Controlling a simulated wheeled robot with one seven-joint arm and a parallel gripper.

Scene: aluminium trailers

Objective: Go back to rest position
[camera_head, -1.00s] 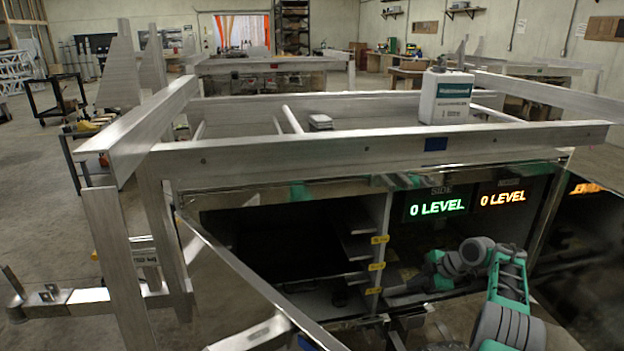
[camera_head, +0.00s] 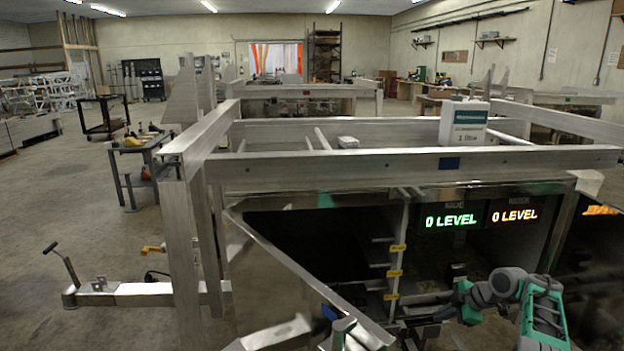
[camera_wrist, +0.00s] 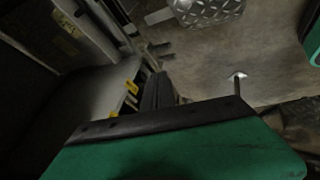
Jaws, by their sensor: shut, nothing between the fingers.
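My grey and green arm (camera_head: 505,285) is at the lower right of the head view, bent in front of the trailer's dark open side. My gripper (camera_head: 432,314) points left from it, low by the compartment; it is small and dark there. It is shut, with nothing seen held in it. In the wrist view a large green part of my own with a dark edge fills the bottom, and the fingertips are not clear.
The aluminium trailer frame (camera_head: 350,165) stands close in front, with a white box (camera_head: 463,125) on top. Its compartment has shelves with yellow labels (camera_head: 396,273) and lit level signs (camera_head: 450,221). A tow bar (camera_head: 140,294) sticks out left. A cart (camera_head: 140,165) stands behind; left floor is open.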

